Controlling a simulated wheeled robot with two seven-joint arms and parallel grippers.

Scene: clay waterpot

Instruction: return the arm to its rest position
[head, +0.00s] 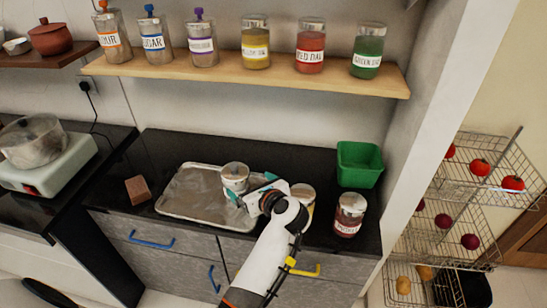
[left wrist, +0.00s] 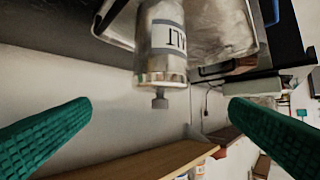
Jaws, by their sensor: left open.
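My left arm (head: 265,258) reaches in from the bottom of the head view over the dark counter. My left gripper (head: 251,187) is open, with teal fingers, beside a jar with a silver lid (head: 235,170) on the metal tray. In the left wrist view the two green fingers (left wrist: 160,125) are wide apart with nothing between their tips. The jar, its label ending in "LT" (left wrist: 165,42), appears upside down beyond them. It stands apart from the fingers. My right gripper is not in view.
A metal tray (head: 180,196) lies on the counter (head: 150,150). A lidded jar (head: 302,193), partly behind my arm, and a red jar (head: 349,215) stand right of my gripper. A green basket (head: 360,164) is behind. A wooden shelf (head: 230,74) with several jars hangs above.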

